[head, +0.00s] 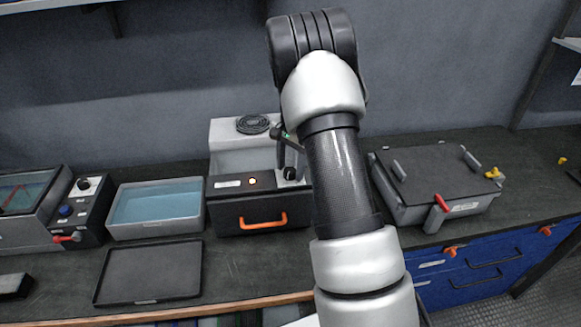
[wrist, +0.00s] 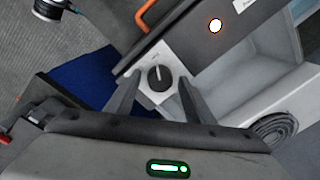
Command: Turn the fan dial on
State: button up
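The fan dial (wrist: 159,78) is a black knob with a white pointer line on a pale square plate (wrist: 180,66). In the wrist view the pointer line runs roughly toward the top of the picture. In the head view the dial (head: 289,175) sits at the right of the front panel, partly hidden by my gripper and arm. My gripper (wrist: 158,86) is open, with one finger on each side of the dial and gaps visible between them. I cannot tell how far the fingertips stand above the plate.
The dial's grey unit has a round vent (head: 253,124), a lit indicator (head: 252,181) and an orange-handled drawer (head: 263,221). A blue-lined tray (head: 203,222) stands left. A lidded box (head: 437,172) with a red latch stands right. A flat black tray (head: 148,272) lies in front.

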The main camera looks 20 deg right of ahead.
aim_at(293, 172)
jog(key=shift+r, duration=0.1)
notch_tip(293, 172, up, 17)
jog(key=s, duration=0.1)
jog(key=shift+d+p, duration=0.3)
dwell(0.7)
